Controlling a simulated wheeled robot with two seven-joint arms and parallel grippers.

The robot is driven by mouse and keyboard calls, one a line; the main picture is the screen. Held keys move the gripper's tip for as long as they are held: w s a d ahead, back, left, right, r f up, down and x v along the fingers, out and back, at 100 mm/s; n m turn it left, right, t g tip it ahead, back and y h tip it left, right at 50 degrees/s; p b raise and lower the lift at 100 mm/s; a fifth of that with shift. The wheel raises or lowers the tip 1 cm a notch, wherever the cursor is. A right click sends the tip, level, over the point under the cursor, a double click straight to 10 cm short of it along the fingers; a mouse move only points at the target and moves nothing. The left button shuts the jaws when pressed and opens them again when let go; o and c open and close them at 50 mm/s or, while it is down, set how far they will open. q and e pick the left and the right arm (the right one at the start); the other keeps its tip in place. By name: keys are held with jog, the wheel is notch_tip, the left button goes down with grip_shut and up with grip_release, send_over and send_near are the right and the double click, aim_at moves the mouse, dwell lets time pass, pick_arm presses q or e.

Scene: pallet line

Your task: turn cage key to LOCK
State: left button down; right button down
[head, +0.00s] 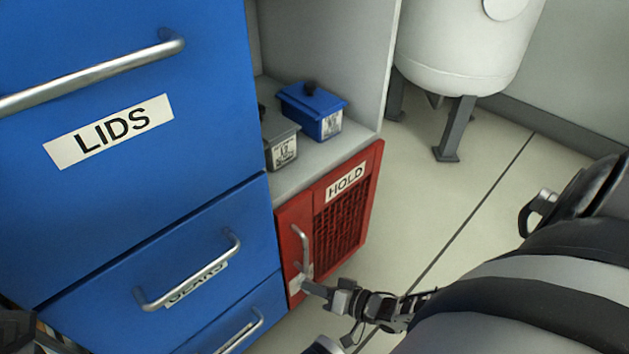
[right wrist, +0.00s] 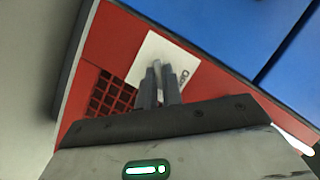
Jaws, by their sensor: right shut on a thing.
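The red cage (head: 294,226) has a HOLD label (head: 345,181), a mesh front and a silver bar handle. It stands at the right of the blue drawers. A white key plate (head: 295,285) sits low on its red front, and it also shows in the right wrist view (right wrist: 149,55) with partly hidden lettering. My right gripper (head: 308,287) is at this plate. In the right wrist view its two fingers (right wrist: 158,76) are close together, shut on the small grey key (right wrist: 157,67) in front of the plate. The key's exact angle is hard to tell.
Blue drawers with bar handles (head: 178,45) fill the left, one labelled LIDS. A blue battery-like box (head: 312,108) and a grey one (head: 281,140) stand on the shelf above the cage. A white tank (head: 460,50) on legs stands behind.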

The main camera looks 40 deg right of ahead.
jog(key=shift+f+m+t+y, duration=0.15)
jog(key=shift+m+t+y, duration=0.45)
jog(key=shift+m, duration=1.1)
jog(key=c, duration=1.6)
grip_release()
jog(key=shift+o, duration=0.2)
jog(key=shift+s+d, duration=0.1)
